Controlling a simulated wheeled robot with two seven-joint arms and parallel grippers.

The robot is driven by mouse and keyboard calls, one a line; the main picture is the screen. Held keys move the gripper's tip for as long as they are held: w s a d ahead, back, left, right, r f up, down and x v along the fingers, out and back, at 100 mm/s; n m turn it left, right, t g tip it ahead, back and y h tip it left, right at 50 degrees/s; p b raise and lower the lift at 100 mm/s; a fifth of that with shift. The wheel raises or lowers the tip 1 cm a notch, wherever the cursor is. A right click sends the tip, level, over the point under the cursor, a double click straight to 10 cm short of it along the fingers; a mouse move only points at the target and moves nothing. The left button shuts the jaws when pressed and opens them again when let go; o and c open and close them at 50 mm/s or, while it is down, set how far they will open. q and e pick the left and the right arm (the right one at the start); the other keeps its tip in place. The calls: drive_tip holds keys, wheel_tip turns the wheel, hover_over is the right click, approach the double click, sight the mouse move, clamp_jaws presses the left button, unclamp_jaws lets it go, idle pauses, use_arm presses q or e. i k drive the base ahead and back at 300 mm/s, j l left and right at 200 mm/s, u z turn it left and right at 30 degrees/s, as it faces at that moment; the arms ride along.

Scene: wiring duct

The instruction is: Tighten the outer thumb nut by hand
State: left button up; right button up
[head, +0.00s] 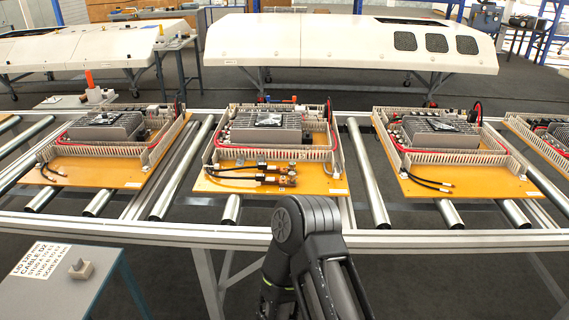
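The middle orange board (322,185) lies on the roller line and carries a grey finned unit (268,128) with slotted wiring duct (245,154) around it. At the board's front, black cables (228,176) run to a small group of dark and brass-coloured terminals (284,179). The thumb nuts are too small to tell apart there, so I cannot pick out the outer one. A black link of my arm rises in front of this board, below the terminals. Neither of my grippers shows in this view.
Similar boards lie to the left (100,172) and right (470,184), with bare steel rollers (368,174) between them. A front rail (150,232) edges the line. A grey side table (65,295) with a printed label (48,262) and a small grey block (81,268) stands at lower left.

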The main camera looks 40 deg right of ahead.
sight(292, 175)
drive_tip(key=z, duration=1.25)
drive_tip(key=i+j+z, duration=0.25)
drive_tip(key=j+z, duration=0.3)
drive_tip(key=i+j+z, duration=0.25)
drive_tip(key=j+z, duration=0.25)
drive_tip(key=j, duration=0.15)
